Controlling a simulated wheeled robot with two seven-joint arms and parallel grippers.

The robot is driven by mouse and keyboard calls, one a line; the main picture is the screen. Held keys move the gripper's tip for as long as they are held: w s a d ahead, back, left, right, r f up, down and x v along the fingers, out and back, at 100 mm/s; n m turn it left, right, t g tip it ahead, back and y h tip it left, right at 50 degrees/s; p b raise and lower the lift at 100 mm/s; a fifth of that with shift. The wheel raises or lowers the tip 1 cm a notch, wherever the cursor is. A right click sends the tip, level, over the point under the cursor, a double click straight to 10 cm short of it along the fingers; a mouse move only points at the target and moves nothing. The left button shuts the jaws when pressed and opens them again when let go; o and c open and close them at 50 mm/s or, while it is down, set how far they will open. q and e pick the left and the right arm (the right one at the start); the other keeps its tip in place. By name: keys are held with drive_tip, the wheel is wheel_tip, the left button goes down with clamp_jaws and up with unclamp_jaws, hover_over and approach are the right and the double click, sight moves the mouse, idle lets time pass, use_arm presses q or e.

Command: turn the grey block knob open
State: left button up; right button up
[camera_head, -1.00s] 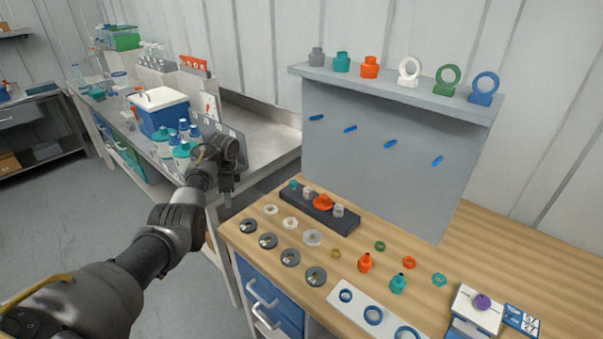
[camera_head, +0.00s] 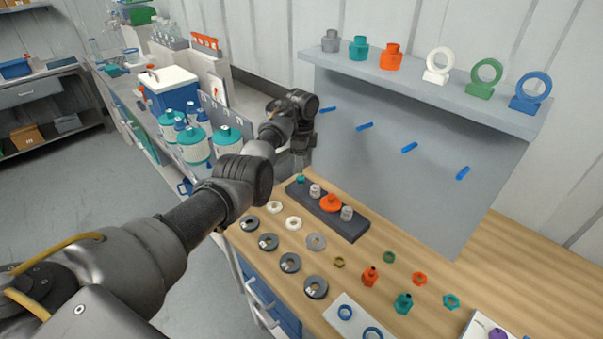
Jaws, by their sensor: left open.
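A dark grey block (camera_head: 350,227) lies on the wooden bench. On it stand a small teal piece (camera_head: 300,179), a grey knob-like piece (camera_head: 315,191), a wider orange piece (camera_head: 331,203) and another grey knob-like piece (camera_head: 347,213). I cannot tell which way either grey piece is turned. My left gripper (camera_head: 293,162) hangs downward just beyond the block's left end, apart from the pieces. It is open; its fingertips are small and dark here, with nothing seen between them. My right gripper is out of view.
A grey back panel (camera_head: 400,185) with several blue pegs rises behind the block. Its shelf (camera_head: 420,84) carries fittings and rings. Rings and discs lie in front of the block. Teal-capped bottles (camera_head: 195,147) stand left of my arm.

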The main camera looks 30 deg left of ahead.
sight(301, 177)
use_arm(q)
drive_tip(key=f, duration=0.4)
drive_tip(key=shift+s+a+f, duration=0.15)
drive_tip(key=shift+a+f, duration=0.05)
drive_tip(key=shift+f, duration=1.05)
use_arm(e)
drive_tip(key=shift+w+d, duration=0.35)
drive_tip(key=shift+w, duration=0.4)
use_arm(q)
drive_tip(key=c, duration=1)
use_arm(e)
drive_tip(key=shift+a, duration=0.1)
